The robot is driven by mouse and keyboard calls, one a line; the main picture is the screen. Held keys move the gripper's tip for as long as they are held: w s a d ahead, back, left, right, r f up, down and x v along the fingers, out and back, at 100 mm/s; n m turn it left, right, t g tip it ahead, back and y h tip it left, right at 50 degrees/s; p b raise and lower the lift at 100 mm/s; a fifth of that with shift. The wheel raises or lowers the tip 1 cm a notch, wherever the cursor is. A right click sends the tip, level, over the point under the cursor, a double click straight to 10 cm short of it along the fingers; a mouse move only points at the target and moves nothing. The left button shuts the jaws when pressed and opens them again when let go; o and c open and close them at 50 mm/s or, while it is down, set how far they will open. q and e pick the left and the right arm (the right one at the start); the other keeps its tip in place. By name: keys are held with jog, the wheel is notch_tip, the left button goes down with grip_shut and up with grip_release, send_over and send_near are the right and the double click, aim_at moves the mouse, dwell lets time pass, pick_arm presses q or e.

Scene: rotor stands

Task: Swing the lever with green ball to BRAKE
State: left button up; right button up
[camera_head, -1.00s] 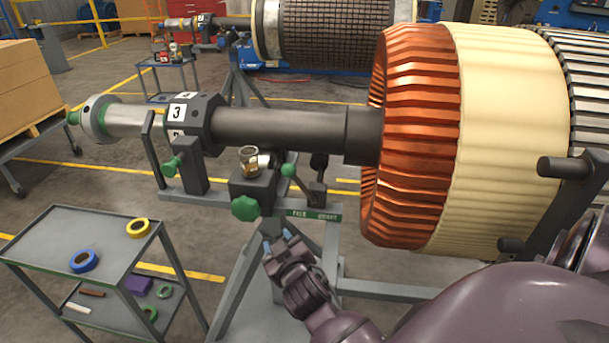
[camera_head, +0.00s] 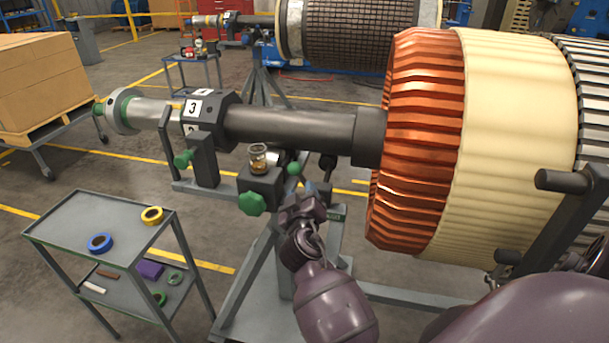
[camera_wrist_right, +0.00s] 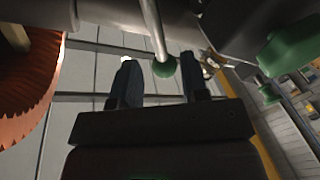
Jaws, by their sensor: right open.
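The lever's green ball (camera_head: 294,169) stands on the rotor stand, right of the small glass jar. In the right wrist view the green ball (camera_wrist_right: 164,67) is at the end of a grey rod. My right gripper (camera_head: 308,190) is open just below the ball in the head view. In the right wrist view its two fingers (camera_wrist_right: 158,62) lie on either side of the ball, with gaps showing. I cannot tell whether the ball is fully at fingertip depth. The label plate (camera_head: 338,213) is mostly hidden behind my gripper. My left gripper is not in view.
A green star knob (camera_head: 251,203) and a glass jar (camera_head: 258,158) sit left of the ball. The rotor shaft (camera_head: 290,130) runs above, with the copper winding (camera_head: 415,140) to the right. A cart (camera_head: 70,230) stands at lower left.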

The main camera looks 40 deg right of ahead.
aim_at(303, 182)
jog(key=x, duration=0.7)
jog(key=shift+d, duration=0.1)
grip_shut()
